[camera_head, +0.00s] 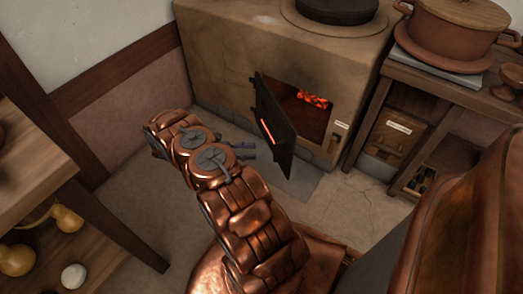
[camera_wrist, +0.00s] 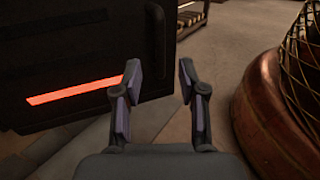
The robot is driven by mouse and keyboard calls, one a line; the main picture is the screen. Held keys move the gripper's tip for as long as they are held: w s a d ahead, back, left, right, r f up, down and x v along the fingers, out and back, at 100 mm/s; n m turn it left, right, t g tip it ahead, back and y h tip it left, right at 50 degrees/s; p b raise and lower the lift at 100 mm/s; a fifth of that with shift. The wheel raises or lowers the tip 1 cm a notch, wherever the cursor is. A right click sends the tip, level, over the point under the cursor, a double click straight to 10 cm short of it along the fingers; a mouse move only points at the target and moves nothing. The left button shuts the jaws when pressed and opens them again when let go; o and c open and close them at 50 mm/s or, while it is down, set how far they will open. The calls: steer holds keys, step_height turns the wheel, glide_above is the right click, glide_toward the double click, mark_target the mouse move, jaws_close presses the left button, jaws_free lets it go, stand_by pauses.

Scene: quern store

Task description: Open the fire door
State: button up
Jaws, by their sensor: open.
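The fire door (camera_head: 274,122) is a dark metal panel on the front of the clay stove (camera_head: 225,75). It stands swung outward, hinged at the left of the opening, and glowing embers (camera_head: 313,98) show in the firebox behind it. My gripper (camera_head: 250,151) is just left of the door, low over the floor. In the wrist view the gripper (camera_wrist: 160,82) is open with nothing between its fingers. The door (camera_wrist: 75,60) fills the upper left there, with a glowing orange slot. The left finger overlaps the door's edge in that picture; I cannot tell whether they touch.
A wooden cabinet (camera_head: 437,88) bearing a copper pot (camera_head: 458,27) stands right of the stove. A wooden shelf (camera_head: 40,170) with gourds (camera_head: 68,218) is at the left. Bare floor (camera_head: 345,205) lies in front of the stove.

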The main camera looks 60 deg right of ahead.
steer(key=shift+v, duration=1)
steer(key=shift+r, duration=0.1)
steer(key=a+r+m+t+y+p, duration=0.15)
steer(key=a+r+p, duration=0.3)
steer(key=r, duration=0.85)
steer(key=a+r+m+t+y+p, duration=0.15)
steer(key=a+r+p, duration=0.35)
steer(key=r, duration=0.7)
steer(key=a+r+m+t+y+p, duration=0.1)
steer(key=a+r+t+p, duration=0.15)
steer(key=r+p, duration=0.7)
steer(key=s+a+r+m+t+y+p, duration=0.1)
steer(key=s+a+r+p, duration=0.4)
steer(key=r, duration=0.6)
steer(key=s+a+r+m+t+y+p, duration=0.1)
steer(key=s+a+r+t+y+p, duration=0.2)
steer(key=s+a+r+p, duration=0.3)
steer(key=s+a+r+m+t+y+p, duration=0.1)
steer(key=s+a+r+t+p, duration=0.2)
steer(key=a+r, duration=0.9)
step_height(320, 180, up, 5)
steer(key=s+p, duration=0.2)
steer(key=shift+s+t+y+p, duration=0.3)
steer(key=shift+s+t+y, duration=0.05)
steer(key=shift+y, duration=0.05)
